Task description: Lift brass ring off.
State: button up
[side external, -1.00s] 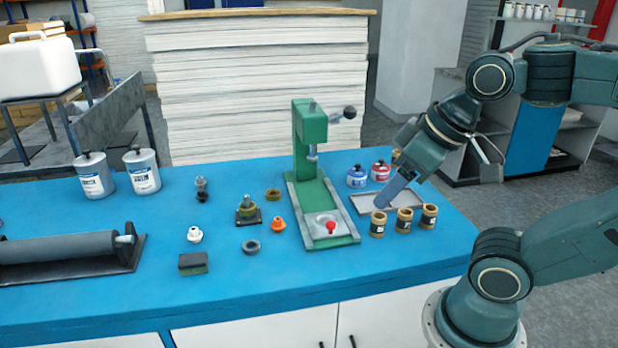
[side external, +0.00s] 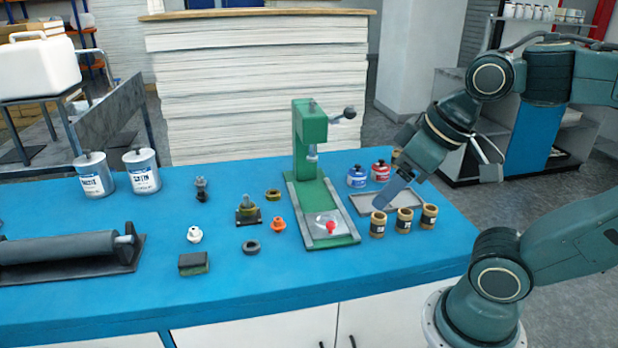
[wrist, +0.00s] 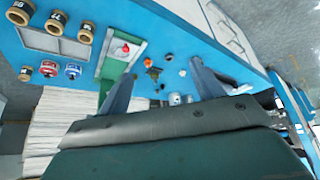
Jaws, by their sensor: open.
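A brass-coloured ring (side external: 247,216) appears to sit low around an upright post on a small black base, mid-table. A second brass-coloured ring (side external: 273,194) lies flat on the blue table behind it to the right. My gripper (side external: 385,197) is far to the right of both, above the grey tray and behind the small jars. In the wrist view my gripper (wrist: 160,88) shows two fingers wide apart with nothing held between them. The small parts beyond the fingers are too small there to tell the rings apart.
A green press (side external: 302,150) stands between my gripper and the rings. Three brown jars (side external: 403,221) and a grey tray (side external: 365,203) are near my gripper. An orange part (side external: 278,225), a dark ring (side external: 251,247) and a white part (side external: 194,235) lie around the post.

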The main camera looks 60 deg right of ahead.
jog(key=shift+w+r, duration=0.1)
jog(key=w+r+n+g+y, duration=0.1)
jog(key=w+r+n, duration=0.15)
jog(key=w, duration=0.95)
jog(key=w+r+n+g+y, duration=0.15)
jog(key=w+n, duration=0.25)
jog(key=w, duration=0.8)
jog(key=w+d+f+n+y, duration=0.1)
jog(key=w+d+f+n, duration=0.2)
jog(key=w+d+f, duration=0.2)
jog(key=w+d+f+n+g, duration=0.1)
jog(key=w+d+f+n, duration=0.3)
jog(key=w+f, duration=0.7)
jog(key=shift+d+y, duration=0.35)
jog(key=shift+d, duration=0.65)
jog(key=shift+w, duration=0.1)
send_near(247, 208)
jog(key=shift+w+f+g, duration=0.15)
jog(key=shift+w+f, duration=0.2)
jog(key=shift+f, duration=0.4)
jog(key=shift+w+f+g, duration=0.1)
jog(key=shift+w+f, duration=0.3)
jog(key=shift+f, duration=0.35)
